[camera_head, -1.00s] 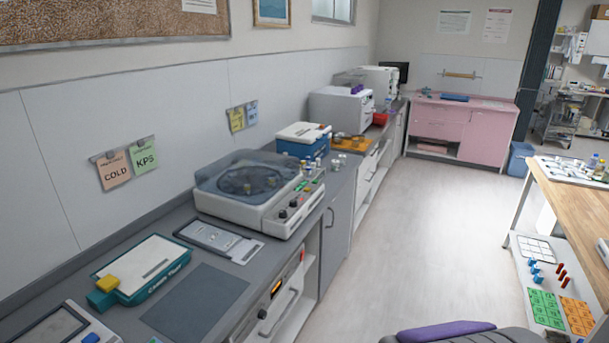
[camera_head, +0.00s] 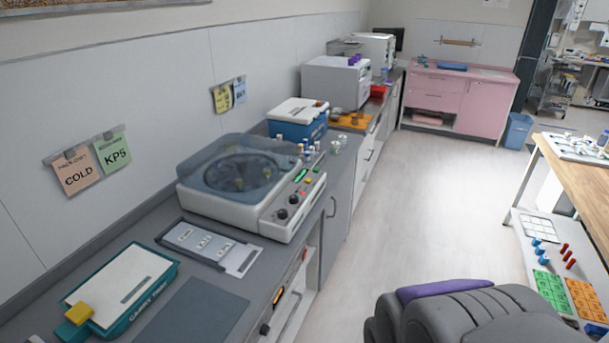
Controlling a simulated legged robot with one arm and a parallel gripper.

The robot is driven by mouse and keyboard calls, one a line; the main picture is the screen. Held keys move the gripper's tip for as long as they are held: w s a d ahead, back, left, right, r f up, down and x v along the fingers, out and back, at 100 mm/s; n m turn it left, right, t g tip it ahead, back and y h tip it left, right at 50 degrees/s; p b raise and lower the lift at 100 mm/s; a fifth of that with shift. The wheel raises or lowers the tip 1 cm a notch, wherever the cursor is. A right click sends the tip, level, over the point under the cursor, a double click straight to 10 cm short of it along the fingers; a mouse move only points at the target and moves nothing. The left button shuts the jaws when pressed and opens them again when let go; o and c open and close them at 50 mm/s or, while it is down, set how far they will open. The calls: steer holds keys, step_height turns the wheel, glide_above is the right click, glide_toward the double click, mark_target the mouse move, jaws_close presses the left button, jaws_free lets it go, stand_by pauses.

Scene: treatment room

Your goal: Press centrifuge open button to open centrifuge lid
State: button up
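The centrifuge (camera_head: 250,190) stands on the grey counter along the left wall. The panel has dark round knobs, a green-lit strip and small coloured buttons. I cannot tell which one is the open button, as the labels are too small to read. My gripper does not show clearly in this view.
A teal-edged tray device (camera_head: 125,285) and a grey slide tray (camera_head: 210,245) lie in front of the centrifuge. A blue-white box (camera_head: 298,122) stands behind it. A dark grey shape with a purple edge (camera_head: 450,290), unclear what, fills the lower right. The floor aisle (camera_head: 420,190) is clear.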

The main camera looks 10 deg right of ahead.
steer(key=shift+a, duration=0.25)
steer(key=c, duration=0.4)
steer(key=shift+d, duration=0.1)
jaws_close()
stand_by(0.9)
